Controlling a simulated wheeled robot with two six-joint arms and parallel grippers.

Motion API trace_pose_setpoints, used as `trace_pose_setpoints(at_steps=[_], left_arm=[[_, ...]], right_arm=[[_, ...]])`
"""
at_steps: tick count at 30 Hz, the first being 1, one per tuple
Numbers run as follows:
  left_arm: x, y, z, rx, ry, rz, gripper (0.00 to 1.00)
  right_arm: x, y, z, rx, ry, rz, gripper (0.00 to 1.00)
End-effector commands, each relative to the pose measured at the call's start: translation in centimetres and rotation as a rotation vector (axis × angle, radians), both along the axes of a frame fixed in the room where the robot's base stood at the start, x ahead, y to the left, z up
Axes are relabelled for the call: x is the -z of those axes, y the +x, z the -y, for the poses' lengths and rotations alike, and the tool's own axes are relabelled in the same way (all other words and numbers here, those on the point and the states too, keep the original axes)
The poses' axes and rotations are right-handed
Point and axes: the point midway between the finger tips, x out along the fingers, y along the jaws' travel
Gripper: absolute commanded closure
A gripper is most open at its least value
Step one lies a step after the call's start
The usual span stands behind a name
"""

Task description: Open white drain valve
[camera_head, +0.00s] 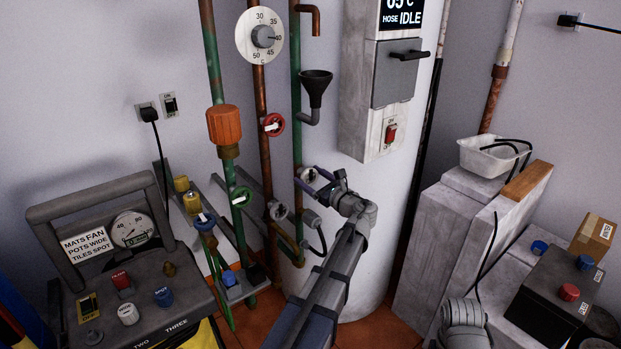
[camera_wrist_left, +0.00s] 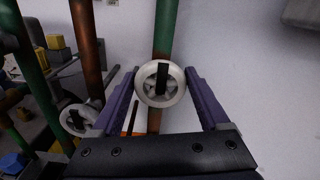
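A white valve wheel with a dark bar across it sits on a green and brown pipe. In the left wrist view this white valve (camera_wrist_left: 172,94) is between the tips of my left gripper (camera_wrist_left: 160,85). In the head view the white valve (camera_head: 308,175) is partly covered by my left gripper (camera_head: 310,177). The purple fingers are open, one on each side of the wheel, with a gap visible on the right. I cannot tell whether the left finger touches. A second pale wheel (camera_head: 277,210) is lower left; it also shows in the wrist view (camera_wrist_left: 77,119).
Red (camera_head: 273,124), green (camera_head: 241,197) and blue (camera_head: 204,222) valve wheels sit on nearby pipes. A black funnel (camera_head: 315,88) hangs above the white valve. A white cylindrical tank (camera_head: 372,200) stands close on the right. A control console (camera_head: 125,290) is at lower left.

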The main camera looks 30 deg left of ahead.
Motion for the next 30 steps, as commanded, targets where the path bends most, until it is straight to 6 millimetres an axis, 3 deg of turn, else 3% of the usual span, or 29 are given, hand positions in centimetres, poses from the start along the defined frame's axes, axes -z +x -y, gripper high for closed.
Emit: trace_pose_setpoints(at_steps=[2, 15, 23, 30], left_arm=[[0.00, -0.01, 0.02, 0.000, 0.000, 0.000, 0.31], [0.01, -0.01, 0.03, 0.000, 0.000, 0.000, 0.80], [0.02, -0.04, 0.02, -0.001, -0.014, 0.034, 0.80], [0.05, -0.11, 0.00, -0.001, -0.071, 0.171, 0.80]], right_arm=[[0.00, 0.00, 0.00, 0.000, 0.000, 0.000, 0.50], [0.00, 0.00, 0.00, 0.000, 0.000, 0.000, 0.50], [0.01, 0.00, 0.00, 0.000, 0.000, 0.000, 0.50], [0.04, 0.00, 0.00, 0.000, 0.000, 0.000, 0.50]])
